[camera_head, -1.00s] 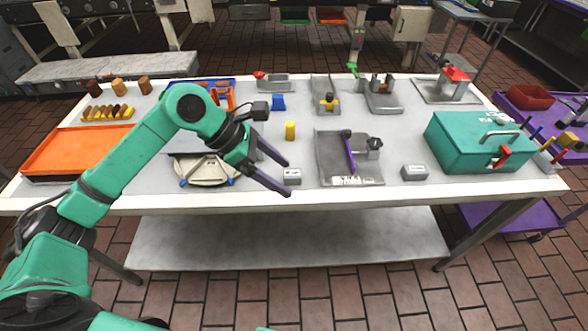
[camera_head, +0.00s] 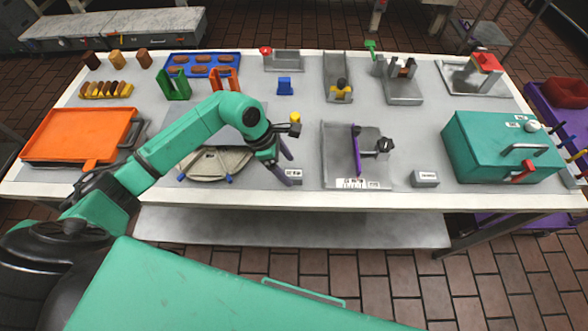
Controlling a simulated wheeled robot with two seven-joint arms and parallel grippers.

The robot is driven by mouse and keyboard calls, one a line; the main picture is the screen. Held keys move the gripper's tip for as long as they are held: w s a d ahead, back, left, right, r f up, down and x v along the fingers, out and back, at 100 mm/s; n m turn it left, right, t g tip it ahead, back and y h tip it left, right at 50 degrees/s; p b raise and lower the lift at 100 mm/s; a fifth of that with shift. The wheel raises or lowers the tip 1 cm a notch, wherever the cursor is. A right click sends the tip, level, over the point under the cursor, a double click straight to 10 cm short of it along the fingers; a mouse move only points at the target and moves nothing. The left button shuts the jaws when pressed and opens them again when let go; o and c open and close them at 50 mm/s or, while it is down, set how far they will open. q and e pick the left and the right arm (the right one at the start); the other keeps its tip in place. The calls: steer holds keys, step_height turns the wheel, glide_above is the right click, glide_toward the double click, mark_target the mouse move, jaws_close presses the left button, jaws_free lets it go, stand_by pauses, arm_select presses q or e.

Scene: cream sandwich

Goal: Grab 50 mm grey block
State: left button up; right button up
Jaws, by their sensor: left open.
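A small grey block (camera_head: 295,173) with a label on its front lies near the table's front edge, in the middle. The label is too small to read. I cannot tell by size which one is 50 mm. My left gripper (camera_head: 287,169) is open with its fingers pointing right at the first block. One finger is behind it and the other overlaps its left end. I cannot tell whether they touch. My right gripper is not in view.
A grey fixture with a purple lever (camera_head: 357,150) stands right of the first block. A pale round-fronted device (camera_head: 212,166) is under my left arm. An orange tray (camera_head: 75,135) is at left, a green box (camera_head: 490,150) at right. The table's front edge (camera_head: 330,197) is close.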

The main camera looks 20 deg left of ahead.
mark_target(291, 173)
arm_select(q)
steer(key=shift+p+x, duration=0.3)
steer(key=shift+x, duration=0.95)
steer(key=shift+s+d+f, duration=0.15)
steer(key=shift+s+d, duration=0.05)
steer(key=shift+s, duration=0.05)
steer(key=shift+w, duration=0.1)
steer(key=shift+c, duration=0.9)
jaws_close()
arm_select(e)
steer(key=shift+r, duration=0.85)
